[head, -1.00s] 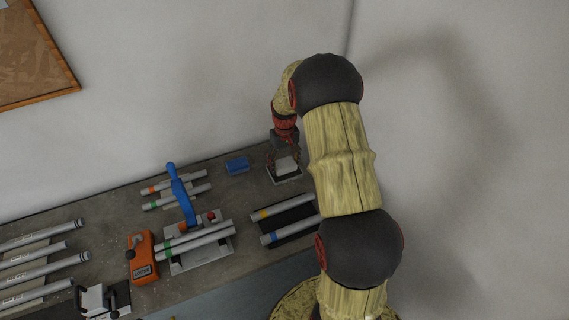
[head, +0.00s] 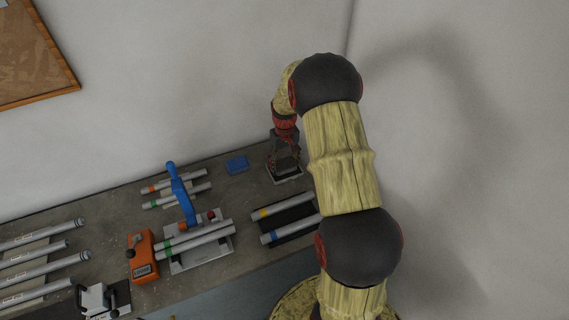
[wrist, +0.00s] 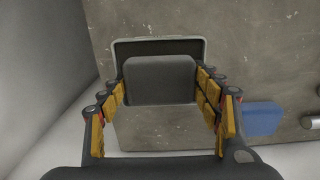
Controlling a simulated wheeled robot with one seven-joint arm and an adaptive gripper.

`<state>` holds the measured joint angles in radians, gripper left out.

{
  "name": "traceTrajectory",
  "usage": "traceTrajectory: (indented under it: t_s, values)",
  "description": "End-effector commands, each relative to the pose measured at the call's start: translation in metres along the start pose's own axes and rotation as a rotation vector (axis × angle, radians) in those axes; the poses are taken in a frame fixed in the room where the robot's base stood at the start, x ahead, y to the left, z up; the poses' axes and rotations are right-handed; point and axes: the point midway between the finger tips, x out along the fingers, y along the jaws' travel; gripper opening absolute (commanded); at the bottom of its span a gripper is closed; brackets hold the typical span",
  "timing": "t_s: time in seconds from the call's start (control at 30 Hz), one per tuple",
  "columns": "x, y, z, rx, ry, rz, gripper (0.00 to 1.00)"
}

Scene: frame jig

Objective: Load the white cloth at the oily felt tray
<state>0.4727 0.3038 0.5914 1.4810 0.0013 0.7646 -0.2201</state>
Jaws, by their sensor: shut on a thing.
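My gripper (head: 285,164) is over the tray (head: 288,180) at the back right of the bench. I cannot tell whether the cloth touches the felt, which is mostly hidden.
A blue block (head: 237,164) lies left of the tray. Tubes on a dark rest (head: 290,229) lie in front of it. A jig with a blue handle (head: 181,195) and an orange device (head: 143,258) stand farther left. Walls close off the back and right.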

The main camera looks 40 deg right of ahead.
Motion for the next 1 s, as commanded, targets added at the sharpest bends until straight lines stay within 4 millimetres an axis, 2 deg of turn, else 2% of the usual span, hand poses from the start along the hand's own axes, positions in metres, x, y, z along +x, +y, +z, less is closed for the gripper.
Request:
traceTrajectory:
  t_s: [0.47,1.0]
  values:
    - [-0.001,0.000,0.001,0.000,-0.003,-0.001,0.40]
    - [-0.041,0.000,0.000,0.000,-0.001,0.000,0.40]
